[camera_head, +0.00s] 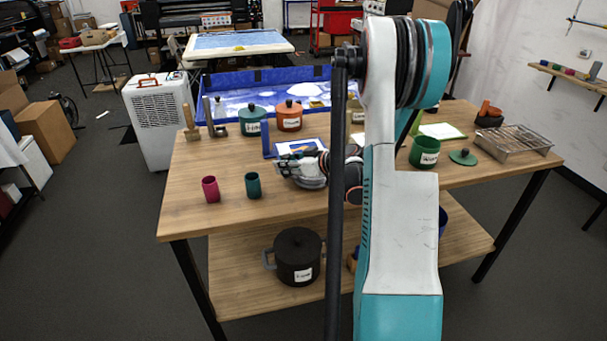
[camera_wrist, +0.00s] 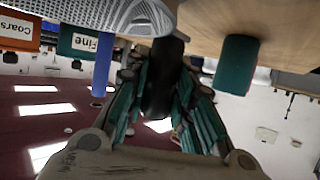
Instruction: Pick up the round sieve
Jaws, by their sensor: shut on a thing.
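The round sieve (camera_wrist: 70,14) shows as a grey metal mesh with a curved rim at the top left of the wrist view. A dark handle (camera_wrist: 163,88) runs between my gripper's fingers (camera_wrist: 160,66), which are shut on it. In the head view my gripper (camera_head: 300,164) is over the middle of the wooden table, and a greyish rounded part (camera_head: 312,183), probably the sieve, shows just below it. My arm hides part of this area. I cannot tell whether the sieve touches the tabletop.
A pink cup (camera_head: 210,189) and a teal cup (camera_head: 253,186) stand at the left front. A blue upright piece (camera_head: 266,139), a teal pot (camera_head: 253,127) and an orange pot (camera_head: 289,121) stand behind. A green pot (camera_head: 424,155) and a wire rack (camera_head: 512,140) are right.

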